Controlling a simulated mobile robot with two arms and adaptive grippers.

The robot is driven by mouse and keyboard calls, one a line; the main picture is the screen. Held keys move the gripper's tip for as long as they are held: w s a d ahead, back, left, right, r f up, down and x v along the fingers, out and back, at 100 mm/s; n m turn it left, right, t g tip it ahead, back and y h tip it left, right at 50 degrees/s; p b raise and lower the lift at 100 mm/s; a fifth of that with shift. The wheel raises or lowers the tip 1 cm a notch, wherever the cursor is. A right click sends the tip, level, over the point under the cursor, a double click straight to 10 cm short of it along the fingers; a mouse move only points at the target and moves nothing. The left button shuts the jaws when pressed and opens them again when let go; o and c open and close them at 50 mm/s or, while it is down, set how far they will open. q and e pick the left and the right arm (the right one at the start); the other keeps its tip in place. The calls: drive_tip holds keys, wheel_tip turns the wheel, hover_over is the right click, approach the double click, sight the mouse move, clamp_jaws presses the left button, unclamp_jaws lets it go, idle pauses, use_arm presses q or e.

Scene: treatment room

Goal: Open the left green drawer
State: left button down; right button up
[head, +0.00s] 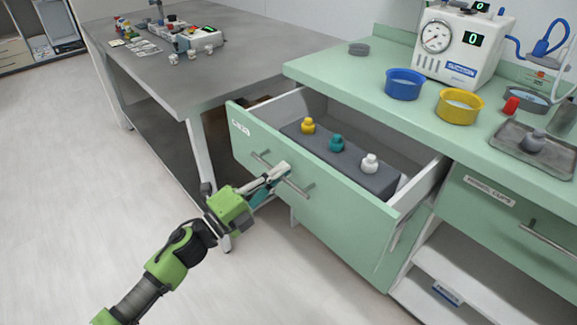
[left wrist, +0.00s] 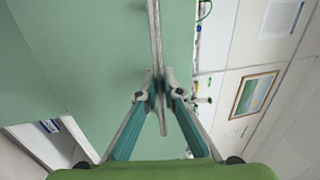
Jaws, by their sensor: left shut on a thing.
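The left green drawer (head: 330,206) is pulled out from the cabinet in the head view, its inside showing. A grey insert (head: 345,165) in it bears a yellow, a teal and a white knobbed piece. A metal bar handle (head: 298,188) runs across the drawer front. My left gripper (head: 280,174) is at the middle of this handle and shut on it. In the left wrist view the fingers (left wrist: 161,92) close around the bar (left wrist: 155,40), with the green front behind. My right gripper is in neither view.
A second green drawer (head: 512,221) at the right is shut. The green counter (head: 345,67) bears a blue bowl (head: 404,84), a yellow bowl (head: 459,106), a gauge machine (head: 462,43) and a metal tray (head: 529,146). A grey table (head: 235,35) stands behind left. The floor at left is clear.

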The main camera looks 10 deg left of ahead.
use_arm(q)
drive_tip(key=shift+s+a, duration=0.2)
drive_tip(key=shift+s, duration=0.1)
drive_tip(key=c, duration=2.2)
unclamp_jaws()
drive_tip(key=v, duration=1.2)
drive_tip(key=shift+w+f, duration=0.1)
